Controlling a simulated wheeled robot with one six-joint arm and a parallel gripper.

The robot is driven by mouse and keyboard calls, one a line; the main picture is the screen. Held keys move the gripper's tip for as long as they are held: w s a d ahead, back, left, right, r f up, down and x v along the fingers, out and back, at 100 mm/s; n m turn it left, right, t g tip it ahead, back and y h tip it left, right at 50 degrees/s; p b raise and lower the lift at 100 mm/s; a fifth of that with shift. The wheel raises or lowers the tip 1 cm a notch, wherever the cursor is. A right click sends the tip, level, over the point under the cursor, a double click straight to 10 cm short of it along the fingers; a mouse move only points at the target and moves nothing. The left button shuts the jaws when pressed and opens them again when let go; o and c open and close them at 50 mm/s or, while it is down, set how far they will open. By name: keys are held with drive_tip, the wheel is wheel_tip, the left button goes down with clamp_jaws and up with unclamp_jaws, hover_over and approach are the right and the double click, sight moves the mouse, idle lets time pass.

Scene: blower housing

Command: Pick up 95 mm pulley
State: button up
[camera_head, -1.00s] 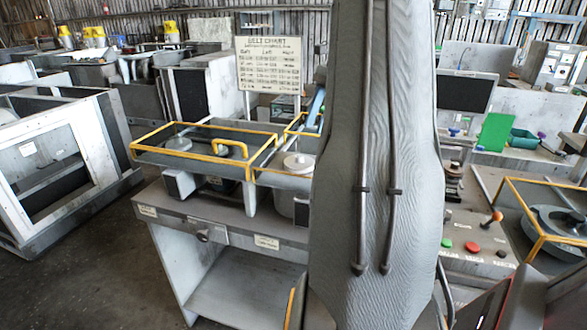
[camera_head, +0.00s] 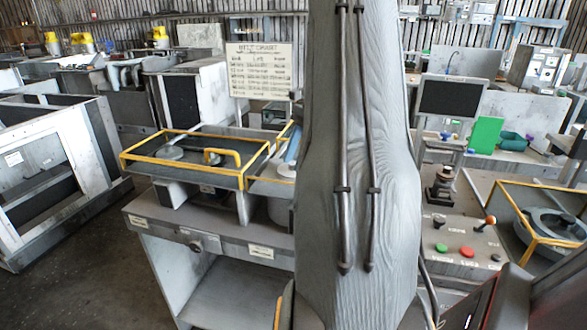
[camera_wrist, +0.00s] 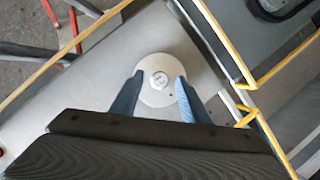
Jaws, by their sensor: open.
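A pale round disc with a raised white hub, which looks like the pulley (camera_wrist: 158,98), lies in the middle of the wrist view. Any size marking on it is too small to read. My gripper (camera_wrist: 159,76) is open, with one blue finger on each side of the disc. I cannot tell whether the fingers are above it or level with it. In the head view the pulley (camera_head: 286,171) shows partly behind my arm, inside the right-hand yellow-railed bay. A blue finger is just above it there.
Yellow rails (camera_wrist: 228,45) edge the bay close to the fingers. A left bay (camera_head: 190,150) with a yellow handle (camera_head: 222,154) adjoins it. A belt chart (camera_head: 262,70) stands behind. A button panel (camera_head: 465,245) and another yellow-railed bay (camera_head: 540,225) are at the right.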

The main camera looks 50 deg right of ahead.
drive_tip(key=shift+f, duration=0.1)
drive_tip(key=shift+c, duration=0.3)
clamp_jaws()
wheel_tip(320, 180, up, 15)
drive_tip(key=p, duration=0.2)
idle(0.7)
